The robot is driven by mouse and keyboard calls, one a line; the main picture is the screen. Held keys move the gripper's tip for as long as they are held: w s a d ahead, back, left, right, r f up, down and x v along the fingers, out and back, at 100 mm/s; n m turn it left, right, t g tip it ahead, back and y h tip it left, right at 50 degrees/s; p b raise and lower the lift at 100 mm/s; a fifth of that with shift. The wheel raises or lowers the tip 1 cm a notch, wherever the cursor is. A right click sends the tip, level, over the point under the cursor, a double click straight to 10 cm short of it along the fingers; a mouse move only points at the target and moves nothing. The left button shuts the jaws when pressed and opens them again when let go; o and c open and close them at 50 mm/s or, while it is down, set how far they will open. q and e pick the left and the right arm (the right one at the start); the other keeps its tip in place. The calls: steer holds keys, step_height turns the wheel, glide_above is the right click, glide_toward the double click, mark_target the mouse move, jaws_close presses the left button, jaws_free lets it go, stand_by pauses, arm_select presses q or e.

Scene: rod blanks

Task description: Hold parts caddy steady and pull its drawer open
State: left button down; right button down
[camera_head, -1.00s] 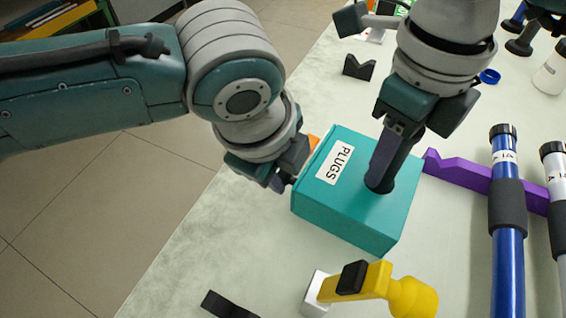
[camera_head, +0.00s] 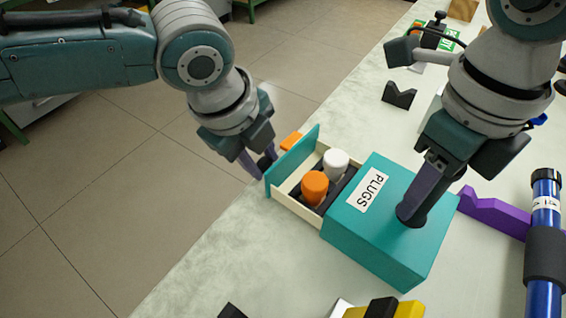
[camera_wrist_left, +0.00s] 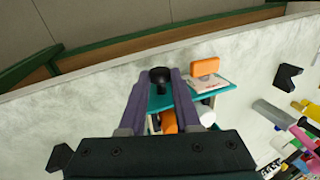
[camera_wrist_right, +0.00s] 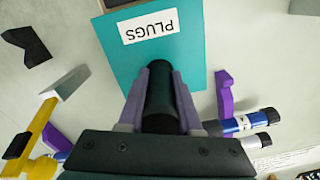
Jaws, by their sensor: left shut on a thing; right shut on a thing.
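The teal parts caddy (camera_head: 385,238), labelled PLUGS, sits on the pale bench. Its drawer (camera_head: 300,205) stands out on the left side, showing cream walls with an orange plug (camera_head: 314,187) and a white plug (camera_head: 336,163) inside. My left gripper (camera_head: 258,168) is at the teal drawer front; in the left wrist view its fingers are shut on a dark round knob (camera_wrist_left: 160,76). My right gripper (camera_head: 412,208) is above the caddy; in the right wrist view its fingers are shut on a black upright post (camera_wrist_right: 160,92) on the caddy top.
A purple notched rest (camera_head: 492,214) and a blue rod (camera_head: 545,230) lie right of the caddy. A black notched block (camera_head: 399,95) stands behind it. A yellow tool (camera_head: 408,310) is at the front. The bench edge runs close under the drawer, with floor beyond.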

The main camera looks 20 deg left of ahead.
arm_select(q)
steer(key=c, duration=0.6)
jaws_free()
steer(key=v, duration=1.2)
arm_select(e)
steer(key=c, duration=0.5)
jaws_free()
steer(key=shift+r, duration=0.1)
